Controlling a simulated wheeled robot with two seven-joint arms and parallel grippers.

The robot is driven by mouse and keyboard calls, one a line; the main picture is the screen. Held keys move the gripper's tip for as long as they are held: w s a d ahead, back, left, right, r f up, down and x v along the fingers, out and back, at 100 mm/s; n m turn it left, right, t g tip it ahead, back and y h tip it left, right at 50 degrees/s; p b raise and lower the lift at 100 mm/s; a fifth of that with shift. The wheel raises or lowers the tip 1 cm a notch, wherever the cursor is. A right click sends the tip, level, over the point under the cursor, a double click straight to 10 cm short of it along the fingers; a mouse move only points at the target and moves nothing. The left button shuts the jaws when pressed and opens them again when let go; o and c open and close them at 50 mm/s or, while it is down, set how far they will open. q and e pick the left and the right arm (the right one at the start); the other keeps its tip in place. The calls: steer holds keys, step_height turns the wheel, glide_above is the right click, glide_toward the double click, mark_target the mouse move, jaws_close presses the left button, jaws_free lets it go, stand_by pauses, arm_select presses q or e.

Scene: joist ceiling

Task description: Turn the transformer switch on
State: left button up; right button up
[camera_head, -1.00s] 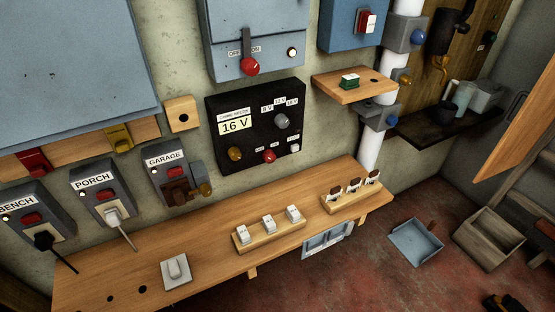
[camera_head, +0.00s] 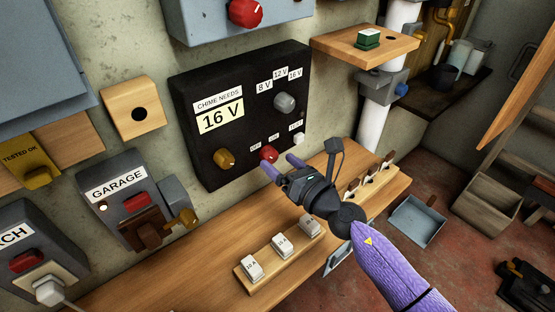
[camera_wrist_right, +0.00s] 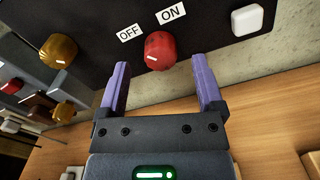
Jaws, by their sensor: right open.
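The black transformer box (camera_head: 215,150) is on the wall, with a "CHIME NEEDS 16 V" label. Its small red switch knob (camera_head: 269,153) is low on the front; the wrist view also shows the knob (camera_wrist_right: 160,46) below OFF and ON labels. A pale mark is on its lower left side; I cannot tell which setting it shows. My right gripper (camera_head: 281,166) is open and empty, just in front of the knob. In the wrist view, its purple fingers (camera_wrist_right: 160,68) are either side of the knob, seemingly short of it. My left gripper is out of view.
The box also has a grey voltage knob (camera_head: 284,103), an amber part (camera_head: 224,158) and a white button (camera_head: 299,138). The wooden bench (camera_head: 195,268) lies below, with a row of labelled white blocks (camera_head: 282,245). A wooden shelf (camera_head: 345,47) juts out at upper right.

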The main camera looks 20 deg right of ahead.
steer(key=shift+x, duration=0.75)
steer(key=shift+c, duration=0.2)
steer(key=c, duration=0.5)
jaws_close()
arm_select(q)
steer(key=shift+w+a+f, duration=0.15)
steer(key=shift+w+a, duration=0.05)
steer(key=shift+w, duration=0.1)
